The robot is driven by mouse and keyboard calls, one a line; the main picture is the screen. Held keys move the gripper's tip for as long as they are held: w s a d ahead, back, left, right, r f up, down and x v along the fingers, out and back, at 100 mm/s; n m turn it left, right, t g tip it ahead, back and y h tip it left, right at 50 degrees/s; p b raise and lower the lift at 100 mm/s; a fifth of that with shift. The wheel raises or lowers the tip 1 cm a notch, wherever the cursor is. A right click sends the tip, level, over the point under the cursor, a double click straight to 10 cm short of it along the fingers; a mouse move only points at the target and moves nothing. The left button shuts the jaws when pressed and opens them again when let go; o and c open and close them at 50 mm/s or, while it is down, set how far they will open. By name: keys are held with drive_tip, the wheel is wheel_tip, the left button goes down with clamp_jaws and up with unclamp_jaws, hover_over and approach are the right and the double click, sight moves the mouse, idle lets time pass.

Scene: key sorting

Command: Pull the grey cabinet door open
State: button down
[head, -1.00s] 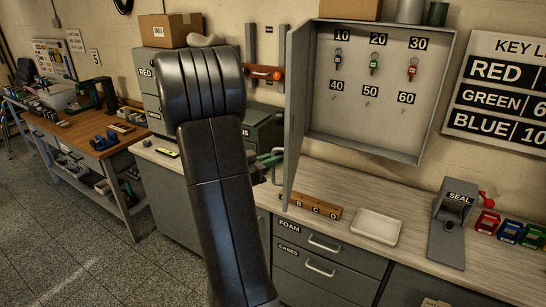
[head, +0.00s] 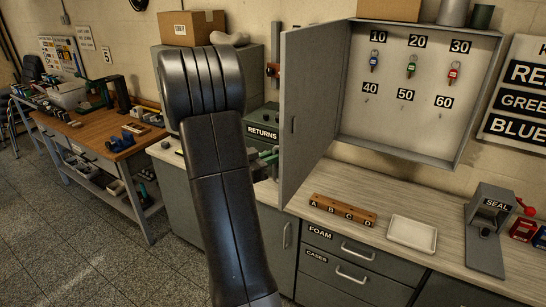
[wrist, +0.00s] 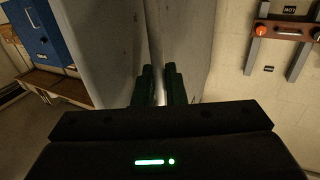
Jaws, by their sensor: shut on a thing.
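The grey cabinet door (head: 308,105) stands swung out from the left side of the wall key cabinet (head: 400,150), whose inside shows. In the head view, my gripper (head: 268,156) is at the left side of the door, mostly hidden behind my own dark arm. In the wrist view, my gripper (wrist: 159,80) has its two dark green fingers close together against the grey door (wrist: 180,35). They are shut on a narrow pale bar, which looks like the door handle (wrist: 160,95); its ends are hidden.
Red, green and blue key tags hang in the cabinet. Below are a lettered wooden block (head: 342,210), a white tray (head: 412,233) and a seal press (head: 488,230) on the counter (head: 450,205). A RETURNS box (head: 263,118) stands behind my arm.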

drive_tip(key=shift+r, duration=0.1)
drive_tip(key=c, duration=1.6)
unclamp_jaws()
drive_tip(key=shift+w+d, duration=0.1)
drive_tip(key=b+v, duration=0.3)
drive_tip(key=v, duration=1.1)
drive_tip(key=shift+d, duration=0.1)
drive_tip(key=p+x, duration=0.3)
drive_tip(key=x, duration=1)
drive_tip(key=shift+w+d, duration=0.15)
drive_tip(key=shift+d, duration=0.2)
